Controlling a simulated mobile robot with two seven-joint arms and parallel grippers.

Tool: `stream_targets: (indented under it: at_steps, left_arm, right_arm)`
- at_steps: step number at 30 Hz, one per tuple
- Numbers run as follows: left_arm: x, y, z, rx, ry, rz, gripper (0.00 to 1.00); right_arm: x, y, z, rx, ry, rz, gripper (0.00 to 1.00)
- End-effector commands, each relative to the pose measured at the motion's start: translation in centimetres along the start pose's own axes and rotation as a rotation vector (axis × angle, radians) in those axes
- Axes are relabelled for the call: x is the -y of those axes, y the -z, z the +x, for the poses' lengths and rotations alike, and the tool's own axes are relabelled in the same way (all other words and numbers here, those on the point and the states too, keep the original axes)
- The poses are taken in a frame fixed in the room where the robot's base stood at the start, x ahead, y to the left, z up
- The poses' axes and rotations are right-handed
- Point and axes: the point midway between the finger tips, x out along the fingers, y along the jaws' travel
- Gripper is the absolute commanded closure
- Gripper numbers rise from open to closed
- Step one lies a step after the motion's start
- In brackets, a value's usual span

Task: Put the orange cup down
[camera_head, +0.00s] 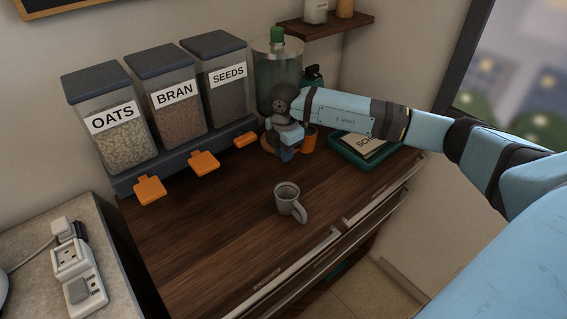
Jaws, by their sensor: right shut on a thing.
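The orange cup (309,141) is at the back right of the dark wooden counter, left of the teal tray. My right gripper (288,153) points down beside it and is shut on it. The gripper and wrist hide the cup's left part. I cannot tell whether the cup's base touches the wood. My left gripper is not in view.
OATS (118,142), BRAN and SEEDS dispensers stand at the back left with orange tabs. A glass jar (276,72) is behind my wrist. The teal tray (346,158) is at right. Wood left of the mug is clear.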

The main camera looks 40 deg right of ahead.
Motion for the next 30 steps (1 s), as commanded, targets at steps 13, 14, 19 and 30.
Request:
stream_targets:
  at_steps: [13, 14, 19, 30]
  left_arm:
    - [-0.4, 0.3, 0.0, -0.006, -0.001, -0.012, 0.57]
    - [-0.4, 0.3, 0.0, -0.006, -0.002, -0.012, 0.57]
    - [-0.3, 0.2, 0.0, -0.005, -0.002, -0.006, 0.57]
    - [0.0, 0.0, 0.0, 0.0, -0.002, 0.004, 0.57]
  right_arm:
    - [-0.4, 0.0, 4.8, 0.0, -0.001, -0.001, 1.0]
    - [-0.4, 0.0, 4.8, 0.0, -0.001, -0.001, 1.0]
    - [-0.3, 0.0, 4.9, 0.0, 0.0, -0.001, 1.0]
    - [-0.3, 0.0, 5.1, 0.0, 0.0, -0.001, 0.6]
